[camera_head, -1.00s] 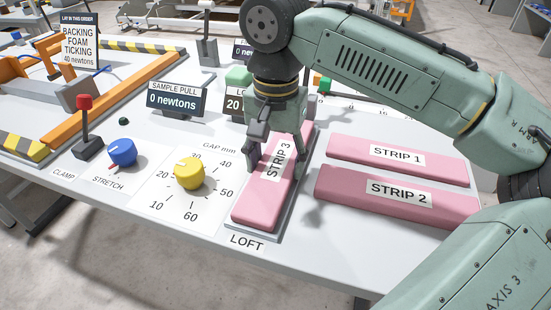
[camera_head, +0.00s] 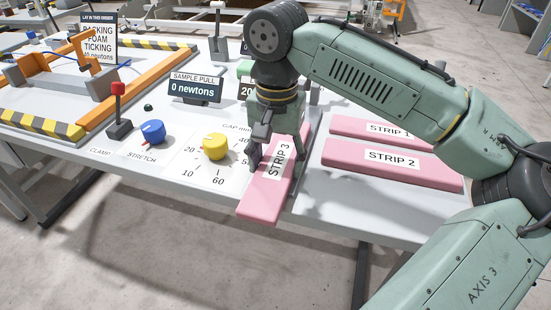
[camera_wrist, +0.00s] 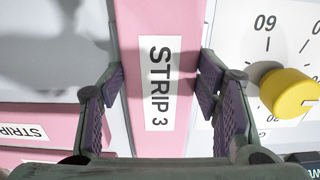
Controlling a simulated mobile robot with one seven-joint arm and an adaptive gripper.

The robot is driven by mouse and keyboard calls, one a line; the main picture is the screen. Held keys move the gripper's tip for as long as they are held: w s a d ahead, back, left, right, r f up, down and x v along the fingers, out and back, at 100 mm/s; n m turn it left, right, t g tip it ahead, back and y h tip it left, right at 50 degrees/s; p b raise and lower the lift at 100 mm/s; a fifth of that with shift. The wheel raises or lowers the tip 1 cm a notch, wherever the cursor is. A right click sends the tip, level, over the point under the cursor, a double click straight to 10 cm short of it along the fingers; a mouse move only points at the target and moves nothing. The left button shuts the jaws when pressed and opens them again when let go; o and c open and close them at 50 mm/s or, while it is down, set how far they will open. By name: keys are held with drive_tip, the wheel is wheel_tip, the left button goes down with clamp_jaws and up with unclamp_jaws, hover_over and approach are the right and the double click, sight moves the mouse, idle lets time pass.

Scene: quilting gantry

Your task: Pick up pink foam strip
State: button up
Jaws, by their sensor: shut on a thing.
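My gripper (camera_head: 277,158) is shut on the pink foam strip labelled STRIP 3 (camera_head: 262,203). In the wrist view the fingers (camera_wrist: 162,88) press on both long sides of STRIP 3 (camera_wrist: 160,20), with its label between them. The strip appears raised off the table, and its near end overhangs the front edge in the head view. Two more pink strips, STRIP 1 (camera_head: 350,127) and STRIP 2 (camera_head: 343,159), lie flat on the table to the right.
A yellow knob (camera_head: 216,146), a blue knob (camera_head: 152,132) and a red-topped lever (camera_head: 118,90) stand to the left. The SAMPLE PULL display (camera_head: 195,88) stands behind the knobs, reading 0 newtons. An orange frame (camera_head: 103,126) is further left.

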sight(276, 168)
drive_tip(key=shift+s+a, duration=0.1)
drive_tip(key=shift+s, duration=0.2)
drive_tip(key=o, duration=1.2)
wheel_tip(276, 168, up, 12)
drive_tip(key=shift+r, duration=0.1)
